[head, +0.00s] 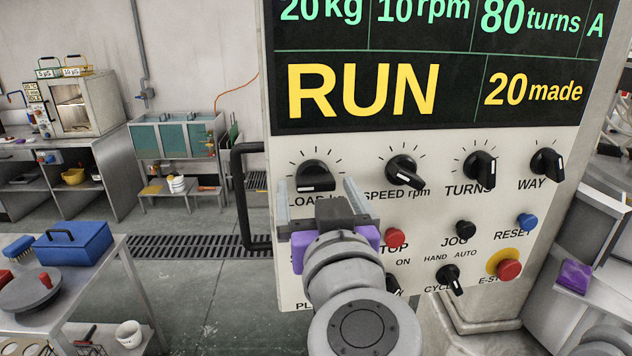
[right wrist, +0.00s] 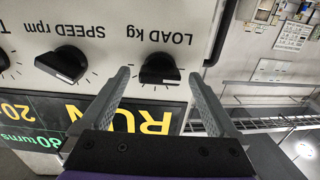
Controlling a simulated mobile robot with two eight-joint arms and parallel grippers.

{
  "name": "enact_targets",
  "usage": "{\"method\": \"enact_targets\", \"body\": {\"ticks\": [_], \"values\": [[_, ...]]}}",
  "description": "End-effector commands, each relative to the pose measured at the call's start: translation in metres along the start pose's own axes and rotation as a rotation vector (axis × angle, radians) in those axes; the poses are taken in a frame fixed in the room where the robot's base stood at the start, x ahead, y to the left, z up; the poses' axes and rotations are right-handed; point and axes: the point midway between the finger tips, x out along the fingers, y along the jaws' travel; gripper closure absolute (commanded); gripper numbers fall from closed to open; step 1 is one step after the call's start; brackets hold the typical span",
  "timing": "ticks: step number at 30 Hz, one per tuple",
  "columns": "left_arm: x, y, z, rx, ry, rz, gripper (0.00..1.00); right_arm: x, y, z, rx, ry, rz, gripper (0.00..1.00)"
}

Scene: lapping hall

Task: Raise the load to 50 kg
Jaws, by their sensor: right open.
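The black LOAD kg knob (head: 316,174) sits at the left end of the panel's upper knob row. It also shows in the right wrist view (right wrist: 160,68), where the panel appears upside down. My right gripper (head: 317,187) is open in front of this knob. In the right wrist view its two grey fingers (right wrist: 159,77) stand on either side of the knob, with gaps visible; whether they reach its depth is unclear. The display (head: 400,90) reads 20 kg, 10 rpm, 80 turns, RUN and 20 made. My left gripper is not in view.
The SPEED knob (head: 405,171), TURNS knob (head: 480,168) and WAY knob (head: 547,164) are to the right. Below are a red stop button (head: 395,237) and a red emergency stop (head: 508,268). A black bar handle (head: 240,200) is at the panel's left.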

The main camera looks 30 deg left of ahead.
Motion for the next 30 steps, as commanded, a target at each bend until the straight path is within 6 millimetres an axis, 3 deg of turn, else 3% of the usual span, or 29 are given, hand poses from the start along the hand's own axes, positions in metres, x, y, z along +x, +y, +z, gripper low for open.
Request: {"method": "enact_targets", "body": {"ticks": [6,14,28,30], "values": [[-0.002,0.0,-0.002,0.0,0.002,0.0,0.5,0.017,0.0,0.0,0.0,0.0,0.0,0.05],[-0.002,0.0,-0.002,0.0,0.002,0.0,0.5,0.018,0.0,0.0,0.0,0.0,-0.001,0.05],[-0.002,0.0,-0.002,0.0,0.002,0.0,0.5,0.018,0.0,0.0,0.0,0.0,0.0,0.86],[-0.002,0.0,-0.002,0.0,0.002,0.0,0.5,0.018,0.0,0.0,0.001,0.0,0.0,0.91]]}}
